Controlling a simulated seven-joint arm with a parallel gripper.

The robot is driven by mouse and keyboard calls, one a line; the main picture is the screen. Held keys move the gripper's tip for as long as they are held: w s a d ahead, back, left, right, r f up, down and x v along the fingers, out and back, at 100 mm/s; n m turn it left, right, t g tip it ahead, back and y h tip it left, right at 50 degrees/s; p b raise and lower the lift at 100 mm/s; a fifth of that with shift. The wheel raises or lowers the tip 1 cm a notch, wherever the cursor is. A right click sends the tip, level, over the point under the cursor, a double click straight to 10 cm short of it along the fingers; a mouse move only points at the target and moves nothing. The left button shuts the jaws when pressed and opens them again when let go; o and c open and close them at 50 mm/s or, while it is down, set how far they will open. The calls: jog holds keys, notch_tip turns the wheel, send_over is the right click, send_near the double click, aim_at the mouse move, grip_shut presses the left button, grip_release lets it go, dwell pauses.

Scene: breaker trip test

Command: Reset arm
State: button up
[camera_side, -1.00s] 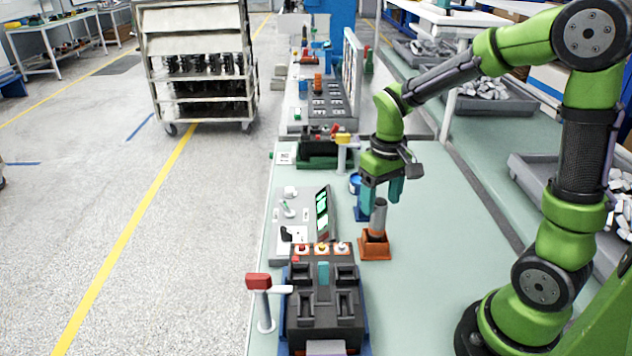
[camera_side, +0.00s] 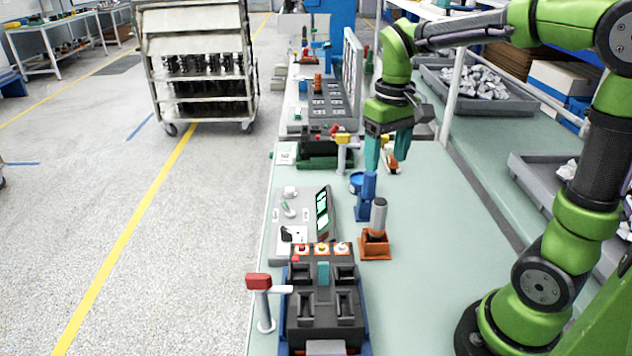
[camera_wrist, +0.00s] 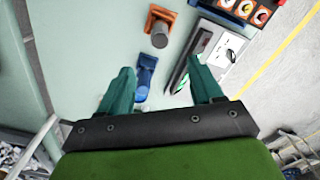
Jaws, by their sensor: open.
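My gripper (camera_side: 388,150) is open and empty. Its teal fingers point down, raised above the bench. In the wrist view the fingers (camera_wrist: 165,88) are spread apart with nothing between their tips. An orange holder (camera_side: 375,245) with a grey cylinder (camera_side: 379,215) upright in it stands on the bench below and nearer the camera. A blue holder (camera_side: 364,203) stands just behind it; it also shows beyond my fingertips in the wrist view (camera_wrist: 146,72). The black breaker block (camera_side: 322,298) sits at the bench's front, with dark levers and round buttons on top.
A grey panel with a green-lit screen (camera_side: 322,212) stands left of the holders. A red-topped post (camera_side: 259,283) stands beside the breaker block. A yellow-topped post (camera_side: 345,142) stands near my gripper. The bench surface (camera_side: 445,220) to the right is clear.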

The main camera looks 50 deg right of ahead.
jog(key=s+a+r+m+t+y, duration=0.1)
jog(key=s+a+t+y, duration=0.1)
jog(key=s+a+t, duration=0.5)
jog(key=shift+s+a+r, duration=0.35)
jog(key=shift+s+a, duration=0.45)
